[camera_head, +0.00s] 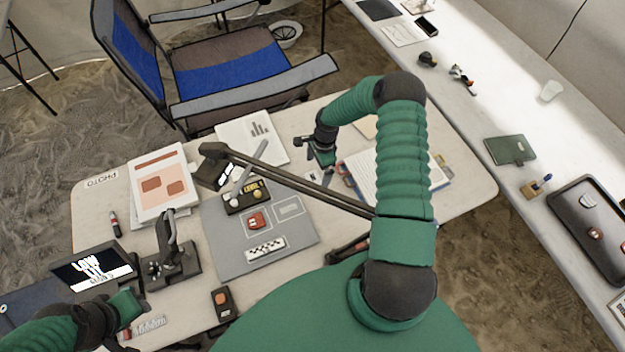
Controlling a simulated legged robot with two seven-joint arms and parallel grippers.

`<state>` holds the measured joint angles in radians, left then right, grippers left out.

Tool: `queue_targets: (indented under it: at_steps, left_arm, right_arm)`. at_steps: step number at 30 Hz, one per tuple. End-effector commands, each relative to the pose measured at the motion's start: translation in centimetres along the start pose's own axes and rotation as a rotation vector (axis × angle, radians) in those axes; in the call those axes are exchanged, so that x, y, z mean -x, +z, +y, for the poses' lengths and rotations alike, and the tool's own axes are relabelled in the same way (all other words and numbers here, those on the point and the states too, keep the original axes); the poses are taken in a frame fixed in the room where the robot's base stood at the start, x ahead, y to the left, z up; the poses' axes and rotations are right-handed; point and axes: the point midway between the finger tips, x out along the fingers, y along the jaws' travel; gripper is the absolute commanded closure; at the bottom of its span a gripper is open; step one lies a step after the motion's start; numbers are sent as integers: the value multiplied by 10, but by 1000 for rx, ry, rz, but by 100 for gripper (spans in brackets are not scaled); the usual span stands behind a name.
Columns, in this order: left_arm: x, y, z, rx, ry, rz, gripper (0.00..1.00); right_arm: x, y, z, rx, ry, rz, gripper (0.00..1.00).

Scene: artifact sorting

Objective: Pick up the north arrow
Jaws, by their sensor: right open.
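I cannot single out the north arrow with certainty. A small dark piece with white marks (228,172) lies partly hidden under a lamp head, above the grey mat (214,238). The mat bears a black-and-white checkered scale bar (265,248), a red item (257,221) and a dark box with yellow lettering (245,198). My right gripper (308,150) is open and empty over the back of the table, right of the chart sheet. My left gripper (130,308) is low at the left by the dark screen; its jaws are unclear.
A lamp's long dark arm (290,178) crosses above the mat. A black stand (170,262) is left of it. Papers (160,185) lie at the back left, a notebook (365,175) at the right. A chair (225,65) stands behind; a second table (470,110) is right.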

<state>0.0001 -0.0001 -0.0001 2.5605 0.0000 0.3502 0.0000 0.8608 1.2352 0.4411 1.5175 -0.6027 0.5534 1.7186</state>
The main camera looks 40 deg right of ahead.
Motion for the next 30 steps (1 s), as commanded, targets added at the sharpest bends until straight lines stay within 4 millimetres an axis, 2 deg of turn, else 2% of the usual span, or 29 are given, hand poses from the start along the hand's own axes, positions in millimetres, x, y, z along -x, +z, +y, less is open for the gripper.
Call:
queue_targets:
  at_steps: [7, 13, 21, 30]
  left_arm:
    - [10, -3, 0, 0, 0, 0, 64]
    - [17, -4, 0, 0, 0, 1, 64]
    - [17, -4, 0, 0, 0, 0, 64]
    - [16, -4, 0, 0, 0, 0, 64]
  right_arm:
    - [-26, 1, 1, -2, 1, -3, 0]
    - [-59, 2, 0, -3, -1, -1, 0]
    - [-66, 1, -1, -1, -2, 2, 0]
    - [-66, 0, -1, -1, -1, 1, 39]
